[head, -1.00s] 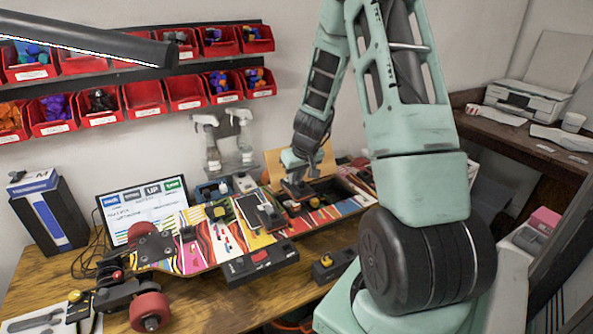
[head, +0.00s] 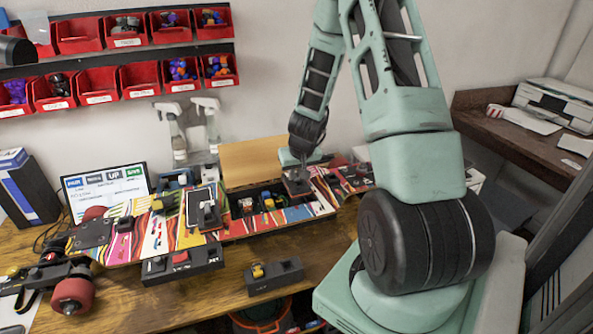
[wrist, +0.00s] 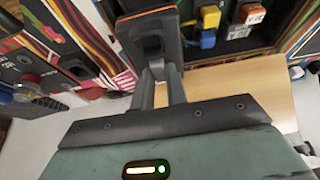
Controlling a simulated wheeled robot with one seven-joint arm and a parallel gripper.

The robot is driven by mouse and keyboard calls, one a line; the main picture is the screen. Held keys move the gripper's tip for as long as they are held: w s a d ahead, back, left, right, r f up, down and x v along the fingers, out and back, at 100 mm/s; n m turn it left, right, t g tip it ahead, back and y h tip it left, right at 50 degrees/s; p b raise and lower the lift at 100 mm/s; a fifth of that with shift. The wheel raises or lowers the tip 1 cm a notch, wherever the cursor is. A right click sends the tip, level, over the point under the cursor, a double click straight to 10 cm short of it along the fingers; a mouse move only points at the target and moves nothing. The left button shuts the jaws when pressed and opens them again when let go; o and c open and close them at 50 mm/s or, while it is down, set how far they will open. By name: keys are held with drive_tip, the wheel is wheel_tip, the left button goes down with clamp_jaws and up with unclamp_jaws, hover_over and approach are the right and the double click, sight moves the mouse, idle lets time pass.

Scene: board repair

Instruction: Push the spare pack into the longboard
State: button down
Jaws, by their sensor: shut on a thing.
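The longboard (head: 160,232) lies across the workbench with a colourful striped deck. It has an open bay (head: 250,207) in its middle, with blue and yellow parts inside. My gripper (head: 300,174) is over the bay's right end, shut on a dark panel with an orange edge. In the wrist view the panel (wrist: 137,28) is tilted, and my fingers hold the grip on it. A black block with a yellow part (head: 272,277) and a longer black block with a red part (head: 182,262) are at the front. I cannot tell which thing is the spare pack.
A tan board (head: 252,162) stands behind the bay. A screen (head: 106,190) and spray bottles (head: 172,130) stand at the back. Red bins (head: 140,80) line the wall. A red wheel (head: 72,295) is at the front left. Bare bench lies around the yellow-part block.

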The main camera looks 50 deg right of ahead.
sight(297, 183)
drive_tip(key=shift+d+f, duration=0.1)
drive_tip(key=shift+d, duration=0.05)
drive_tip(key=shift+f+b, duration=2.35)
drive_tip(key=shift+f, duration=0.3)
drive_tip(key=shift+s+f+b, duration=0.1)
drive_tip(key=shift+f+b, duration=0.9)
drive_tip(key=shift+b, duration=0.1)
idle(1.2)
drive_tip(key=c, duration=1.1)
unclamp_jaws()
drive_tip(key=shift+o, duration=0.2)
drive_tip(key=shift+r, duration=0.25)
drive_tip(key=shift+r+p, duration=1.1)
drive_tip(key=shift+r, duration=0.05)
drive_tip(key=shift+r, duration=0.2)
